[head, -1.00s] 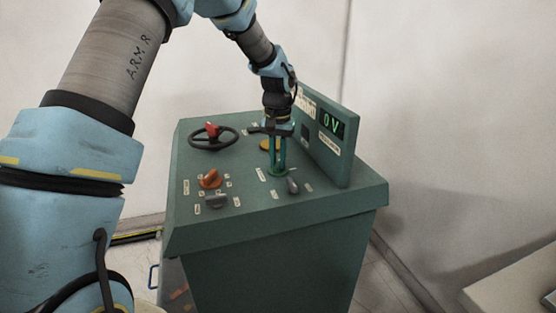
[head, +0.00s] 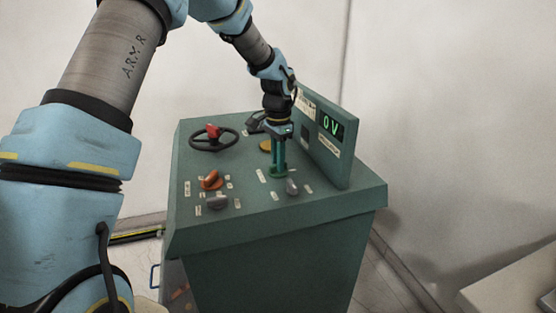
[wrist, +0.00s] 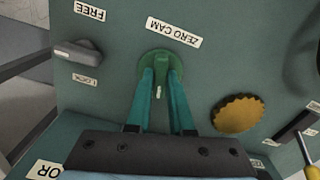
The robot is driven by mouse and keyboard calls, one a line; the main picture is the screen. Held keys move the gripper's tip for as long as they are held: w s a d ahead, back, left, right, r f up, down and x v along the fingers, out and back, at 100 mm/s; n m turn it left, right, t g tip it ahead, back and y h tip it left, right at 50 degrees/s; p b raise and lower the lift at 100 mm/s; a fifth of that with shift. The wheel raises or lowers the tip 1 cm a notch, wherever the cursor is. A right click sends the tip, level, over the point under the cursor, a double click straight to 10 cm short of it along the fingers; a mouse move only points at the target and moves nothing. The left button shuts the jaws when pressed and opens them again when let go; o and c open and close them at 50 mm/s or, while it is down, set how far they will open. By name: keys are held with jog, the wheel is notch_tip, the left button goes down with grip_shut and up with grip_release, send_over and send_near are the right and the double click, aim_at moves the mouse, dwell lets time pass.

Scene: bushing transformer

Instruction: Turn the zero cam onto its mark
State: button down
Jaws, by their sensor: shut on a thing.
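The green zero cam (wrist: 160,57) is a round disc with a raised grip on the panel, beside its ZERO CAM label (wrist: 173,32) in the wrist view. My gripper (wrist: 162,75) is shut on the zero cam, with one teal finger on each side of the raised grip. A small pale mark (wrist: 158,92) shows between the fingers; I cannot tell what it is on. In the head view the zero cam (head: 279,173) is a small green disc under my gripper (head: 279,168), which points straight down. My fingers partly cover it.
A grey lever (wrist: 78,50) sits between FREE and LOCK labels. A yellow knurled disc (wrist: 235,113) is close to my fingers. A black handwheel (head: 213,139), an orange knob (head: 210,181) and an upright board with a 0 V display (head: 332,126) share the console.

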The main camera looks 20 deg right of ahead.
jog(key=shift+m, duration=1.3)
jog(key=shift+d, duration=0.1)
jog(key=c, duration=0.8)
grip_release()
jog(key=shift+r, duration=0.1)
notch_tip(320, 180, up, 11)
jog(key=b, duration=0.2)
jog(key=shift+f, duration=0.2)
